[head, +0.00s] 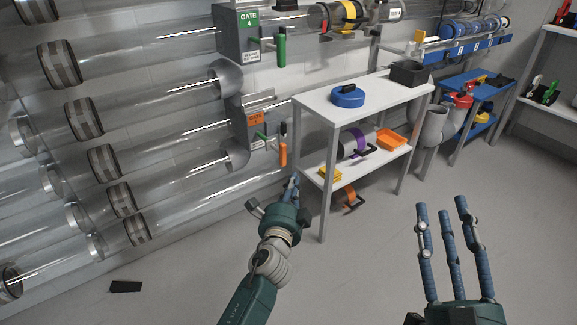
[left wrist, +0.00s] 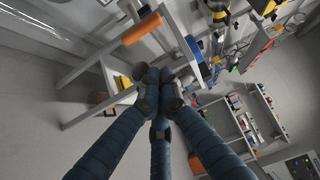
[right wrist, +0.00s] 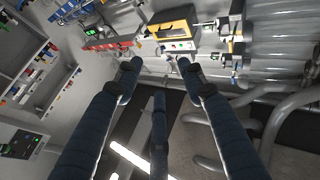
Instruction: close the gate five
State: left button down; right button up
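The gate box with an orange label (head: 255,119) is on the tube wall, below the box with the green GATE 4 label (head: 247,20). Its label is too small to read surely. Its orange handle (head: 283,154) hangs down at its right side, and an orange handle also shows in the left wrist view (left wrist: 142,28). My left gripper (head: 294,182) is just below the handle, its fingers drawn together with nothing seen between them; the tips look apart from the handle. My right gripper (head: 441,208) is open and empty over the floor at right.
A white shelf table (head: 318,108) stands just right of the gate box, its front leg close to my left gripper. Clear tubes (head: 130,115) run left. Floor at right is clear.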

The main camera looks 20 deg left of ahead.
aim_at(277, 150)
pick_arm(q)
jog(key=w+a+b, duration=0.1)
jog(key=w+a, duration=0.3)
jog(key=w, duration=0.4)
jog(key=shift+w+b, duration=0.3)
jog(key=shift+w, duration=0.05)
pick_arm(e)
jog(key=s+r+t+y, duration=0.1)
jog(key=s+r+t, duration=0.4)
jog(key=r, duration=0.3)
jog(key=shift+s+d+r+y, duration=0.15)
jog(key=shift+s+d+y, duration=0.15)
jog(key=shift+s+y, duration=0.1)
pick_arm(q)
jog(key=shift+f, duration=0.1)
